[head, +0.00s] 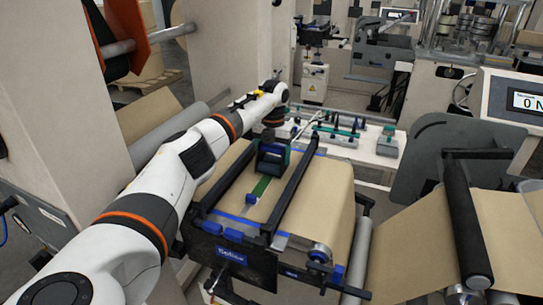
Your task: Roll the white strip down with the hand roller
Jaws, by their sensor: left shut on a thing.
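My left arm reaches in from the left, and its gripper (269,136) points down over the splicing table. It is shut on a dark teal and black thing (271,160), which seems to be the hand roller; the fingers and grip are too small and dark to make out. This thing sits low over the brown web between two black bars. A pale strip (236,218) crosses the web nearer to me, with blue at its end. I cannot tell whether it is the white strip. My right gripper is not in view.
A green strip (261,188) and a small blue block (250,199) lie between the black bars (291,191). A white bench (362,151) with several tools stands behind. A black roller (467,222) with more brown web is at the right.

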